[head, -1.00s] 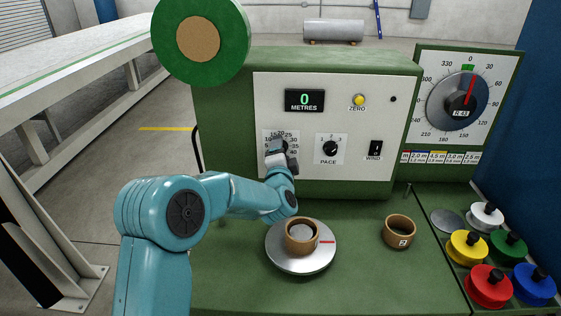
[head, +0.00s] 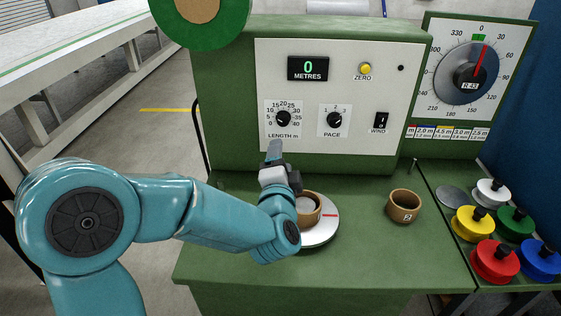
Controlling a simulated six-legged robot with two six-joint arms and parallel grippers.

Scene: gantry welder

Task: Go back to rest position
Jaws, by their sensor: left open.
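My left gripper (head: 273,152) is in front of the lower part of the white control panel (head: 350,75), just below the length knob (head: 283,118). It is open, holds nothing that I can see, and is apart from the knob. My left arm reaches in from the left and covers part of a silver turntable disc (head: 322,232) with a tan ring (head: 311,209) on it. My right gripper is not in view.
A second tan ring (head: 403,206) stands on the green bench to the right. Several coloured knobbed discs, among them a yellow one (head: 472,224), sit on the right shelf. A dial (head: 468,73) stands behind them. The bench front is clear.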

